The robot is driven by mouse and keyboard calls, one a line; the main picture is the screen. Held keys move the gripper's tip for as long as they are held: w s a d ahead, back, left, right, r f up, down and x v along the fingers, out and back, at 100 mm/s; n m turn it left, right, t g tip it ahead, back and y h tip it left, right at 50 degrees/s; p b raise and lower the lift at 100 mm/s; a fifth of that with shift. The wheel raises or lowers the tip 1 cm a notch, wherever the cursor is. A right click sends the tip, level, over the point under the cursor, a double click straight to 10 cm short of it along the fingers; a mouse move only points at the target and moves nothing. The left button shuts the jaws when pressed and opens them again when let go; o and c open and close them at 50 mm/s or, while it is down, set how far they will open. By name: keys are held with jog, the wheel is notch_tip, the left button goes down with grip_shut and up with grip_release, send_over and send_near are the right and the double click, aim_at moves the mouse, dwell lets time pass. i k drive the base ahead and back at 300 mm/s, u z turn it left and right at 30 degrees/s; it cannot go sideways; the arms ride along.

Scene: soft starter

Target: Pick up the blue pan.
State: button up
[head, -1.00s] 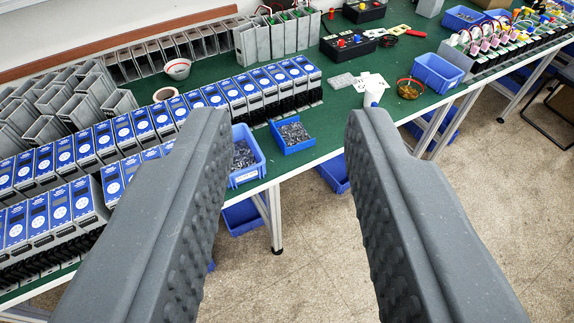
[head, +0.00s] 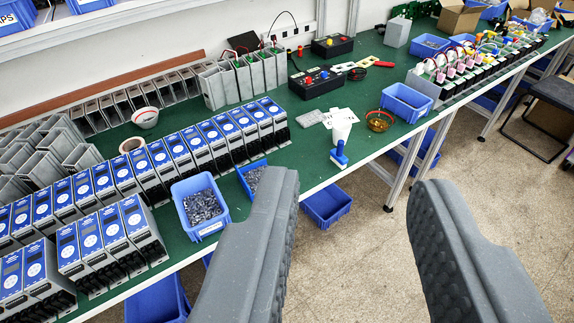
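My gripper (head: 353,185) is open and empty, its two dark grey fingers wide apart over the floor in front of the green table. No thing is clearly shaped like a pan. A small blue object (head: 339,157) with an upright knob lies at the table's front edge, just below a white cup (head: 341,128); whether it is the blue pan I cannot tell. Blue bins also stand on the table: one with small metal parts (head: 200,223), one partly hidden by the left finger (head: 243,178), and an empty one (head: 407,103).
Rows of blue-fronted units (head: 190,150) fill the table's left side. A blue bin (head: 326,205) and white legs (head: 432,155) are under the table. The floor (head: 365,270) between the fingers is clear.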

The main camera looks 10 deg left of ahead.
aim_at(249, 176)
jog(key=z, duration=0.15)
jog(key=i, duration=1)
jog(key=u, duration=0.55)
jog(key=i, duration=0.5)
jog(key=u, duration=0.4)
